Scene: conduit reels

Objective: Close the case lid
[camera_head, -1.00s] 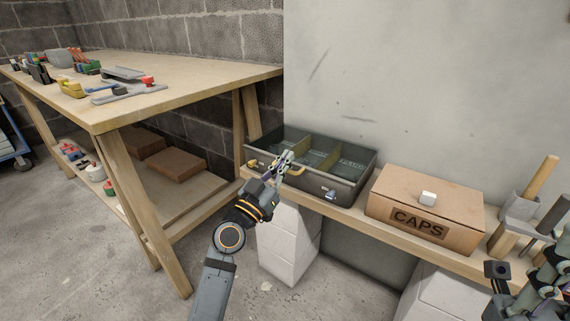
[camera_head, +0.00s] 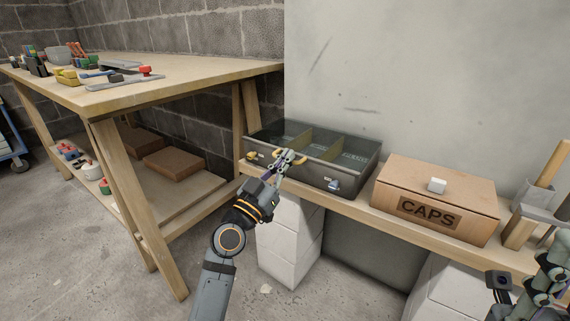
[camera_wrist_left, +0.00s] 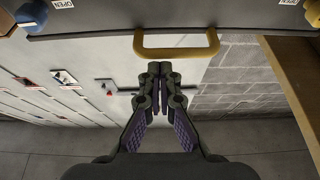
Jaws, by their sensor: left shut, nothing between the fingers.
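The dark grey case (camera_head: 305,172) stands on a low wooden shelf against the wall. Its inside shows from above, with yellowish dividers and compartments; I cannot tell clearly how its lid lies. A yellow handle (camera_wrist_left: 177,51) is on its front, between a yellow latch (camera_head: 252,155) and a blue latch (camera_head: 333,184). Labels by the latches in the wrist view read OPEN. My left gripper (camera_head: 289,157) is shut and empty, its fingertips close to the handle and partly covering it in the head view. My right gripper (camera_head: 545,280) shows only partly at the lower right.
A cardboard box marked CAPS (camera_head: 474,205) with a white knob stands right of the case. A grey holder with wooden handles (camera_head: 530,210) is farther right. A wooden workbench (camera_head: 190,80) with tools stands at the left. White blocks (camera_head: 288,240) stand under the shelf.

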